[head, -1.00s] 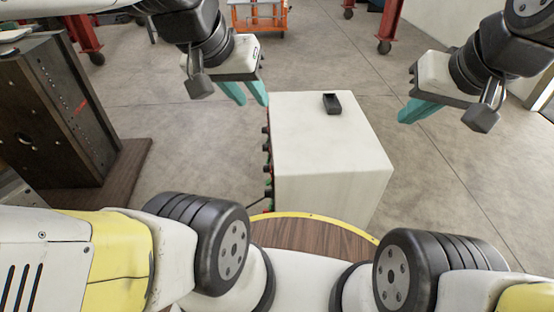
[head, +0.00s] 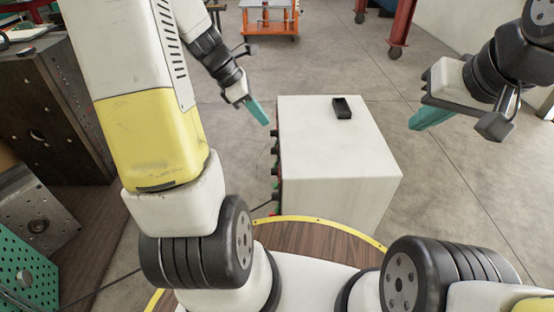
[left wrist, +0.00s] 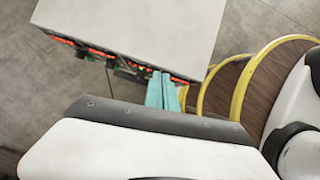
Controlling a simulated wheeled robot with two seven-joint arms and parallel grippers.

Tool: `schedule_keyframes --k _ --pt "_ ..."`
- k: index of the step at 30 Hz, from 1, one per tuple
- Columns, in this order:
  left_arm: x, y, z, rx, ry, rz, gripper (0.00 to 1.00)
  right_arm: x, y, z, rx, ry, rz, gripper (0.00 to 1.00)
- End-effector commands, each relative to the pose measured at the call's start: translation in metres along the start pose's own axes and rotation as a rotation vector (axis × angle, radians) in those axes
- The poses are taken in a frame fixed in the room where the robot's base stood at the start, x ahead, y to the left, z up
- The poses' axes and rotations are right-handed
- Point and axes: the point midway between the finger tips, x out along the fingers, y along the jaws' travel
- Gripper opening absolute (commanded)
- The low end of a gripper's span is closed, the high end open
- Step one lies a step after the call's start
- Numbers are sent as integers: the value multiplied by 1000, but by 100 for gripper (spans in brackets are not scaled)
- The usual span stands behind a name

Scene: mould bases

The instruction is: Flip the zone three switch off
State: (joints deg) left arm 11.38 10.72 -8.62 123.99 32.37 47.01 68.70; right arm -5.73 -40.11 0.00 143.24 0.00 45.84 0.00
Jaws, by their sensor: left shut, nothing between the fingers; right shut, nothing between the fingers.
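A white box-shaped cabinet (head: 340,150) stands in the middle of the head view. Black knobs or switches (head: 275,165) line its left side, seen edge-on; I cannot read any zone labels. The left wrist view shows the cabinet (left wrist: 150,25) and its switch side (left wrist: 110,62) with red-orange glowing parts. My left gripper (head: 260,112) is shut and empty just left of the cabinet's far left corner. In the left wrist view its teal fingers (left wrist: 161,92) are together and overlap the switch side; I cannot tell whether they touch. My right gripper (head: 430,118) is shut and empty, right of the cabinet.
A small black tray-like object (head: 342,108) lies on the cabinet top. Dark mould blocks (head: 45,110) stand at the left, with a green perforated plate (head: 25,270) below. An orange cart (head: 270,25) stands at the back. Floor right of the cabinet is clear.

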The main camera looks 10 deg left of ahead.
Motion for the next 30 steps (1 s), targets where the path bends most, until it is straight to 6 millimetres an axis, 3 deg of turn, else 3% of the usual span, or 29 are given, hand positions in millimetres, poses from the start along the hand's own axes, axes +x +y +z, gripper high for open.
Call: schedule_keyframes --k 6,15,21,30 --pt "56 37 -57 -579 -34 -59 0 0 0 0 0 0 0 0" --pt "124 60 -135 -1242 -46 -112 0 0 0 0 0 0 0 0" --pt "145 63 -159 -1436 -46 -125 0 0 0 0 0 0 0 0" --pt "148 63 -162 -1463 -46 -126 0 0 0 0 0 0 0 0"
